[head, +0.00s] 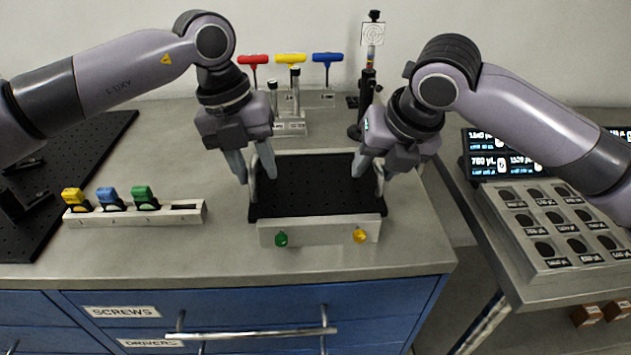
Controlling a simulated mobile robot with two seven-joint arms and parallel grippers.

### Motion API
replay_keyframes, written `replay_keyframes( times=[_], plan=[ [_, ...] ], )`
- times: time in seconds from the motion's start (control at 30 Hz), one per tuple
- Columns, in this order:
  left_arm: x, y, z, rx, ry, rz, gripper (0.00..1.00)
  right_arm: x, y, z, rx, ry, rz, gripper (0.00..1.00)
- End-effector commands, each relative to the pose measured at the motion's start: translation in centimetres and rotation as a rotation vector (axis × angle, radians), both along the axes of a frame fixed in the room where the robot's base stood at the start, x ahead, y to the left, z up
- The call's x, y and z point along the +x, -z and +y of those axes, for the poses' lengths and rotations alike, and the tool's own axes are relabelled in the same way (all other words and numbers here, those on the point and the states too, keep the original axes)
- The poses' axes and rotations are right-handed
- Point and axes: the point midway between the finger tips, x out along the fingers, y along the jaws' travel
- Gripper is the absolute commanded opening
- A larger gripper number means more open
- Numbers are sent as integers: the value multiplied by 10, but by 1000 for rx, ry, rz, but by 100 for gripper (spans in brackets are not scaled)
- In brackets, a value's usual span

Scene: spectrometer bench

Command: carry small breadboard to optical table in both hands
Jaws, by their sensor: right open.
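The small breadboard (316,190) is a black perforated plate lying flat on the grey bench top, with an upright handle at its left and right ends. My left gripper (251,165) is at the left handle (253,187), its fingers apart on either side of it. My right gripper (374,168) is at the right handle (380,180), its fingers apart; whether they touch the handle I cannot tell. The optical table (90,150) is the larger black perforated surface at the far left.
A white rack (180,214) with yellow, blue and green pieces lies between breadboard and optical table. A pale block (335,231) with green and yellow knobs sits at the breadboard's front edge. T-handled tools (290,60) and a post (367,90) stand behind. A tray of wells (550,225) is right.

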Motion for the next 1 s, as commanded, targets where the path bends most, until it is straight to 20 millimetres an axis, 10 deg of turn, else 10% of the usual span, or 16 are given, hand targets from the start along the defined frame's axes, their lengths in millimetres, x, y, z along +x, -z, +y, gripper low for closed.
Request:
replay_keyframes(
  times=[0.23,0.37,1.0],
  plan=[
    [0,0,0,0,0,0,37,0,0,0,0,0,0,41],
    [0,0,0,0,1,0,0,0,0,0,0,0,0,0],
    [0,0,-2,-4,3,-2,0,-1,-1,4,10,-6,-1,0]
  ],
)
